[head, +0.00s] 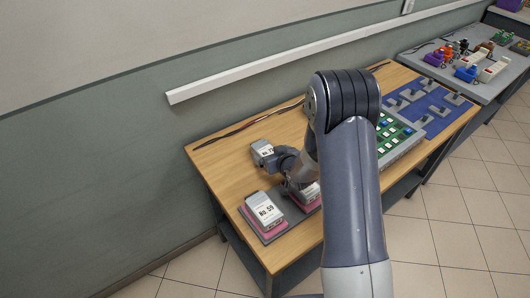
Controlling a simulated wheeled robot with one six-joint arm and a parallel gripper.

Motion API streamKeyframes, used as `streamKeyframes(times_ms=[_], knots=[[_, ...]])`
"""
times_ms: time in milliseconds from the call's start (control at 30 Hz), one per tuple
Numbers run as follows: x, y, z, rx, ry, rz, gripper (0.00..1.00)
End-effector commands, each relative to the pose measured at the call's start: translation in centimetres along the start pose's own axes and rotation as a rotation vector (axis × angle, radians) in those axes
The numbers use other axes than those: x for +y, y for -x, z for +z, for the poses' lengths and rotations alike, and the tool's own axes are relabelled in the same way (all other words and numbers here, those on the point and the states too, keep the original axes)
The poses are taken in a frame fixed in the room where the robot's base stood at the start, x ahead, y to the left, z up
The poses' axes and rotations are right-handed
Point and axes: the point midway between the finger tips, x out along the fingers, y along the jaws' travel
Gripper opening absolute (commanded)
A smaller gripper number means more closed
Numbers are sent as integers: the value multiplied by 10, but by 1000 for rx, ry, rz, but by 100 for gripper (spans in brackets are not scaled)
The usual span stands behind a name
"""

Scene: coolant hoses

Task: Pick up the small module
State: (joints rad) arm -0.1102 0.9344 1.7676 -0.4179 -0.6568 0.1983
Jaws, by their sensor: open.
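A small grey-and-white module (262,152) with a printed label is at the left end of my gripper (277,157), close beside it. I cannot tell whether the two touch. The gripper is open, though its fingers are small and partly hidden. A larger grey module (264,210) marked "No. 59" sits on a pink base at the table's front left. Another white-labelled module (311,194) on pink is partly hidden behind my arm.
A grey mat (272,235) lies under the pink-based modules. Dark and red cables (248,125) run along the wooden table's back. A green-celled tray (398,138) and a blue mat with grey parts (432,108) are at right. Bare wood (215,160) shows at left.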

Motion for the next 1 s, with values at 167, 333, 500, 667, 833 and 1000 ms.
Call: streamKeyframes(times_ms=[167,333,500,667,833,1000], knots=[[-1,-11,-2,-1,1,-1,93],[-4,-32,-3,-2,0,-1,93],[-3,-49,-2,-2,1,0,93],[-3,-53,-1,-2,1,1,93],[-3,-53,-1,-2,1,1,92],[-3,-52,-1,-1,1,1,78]])
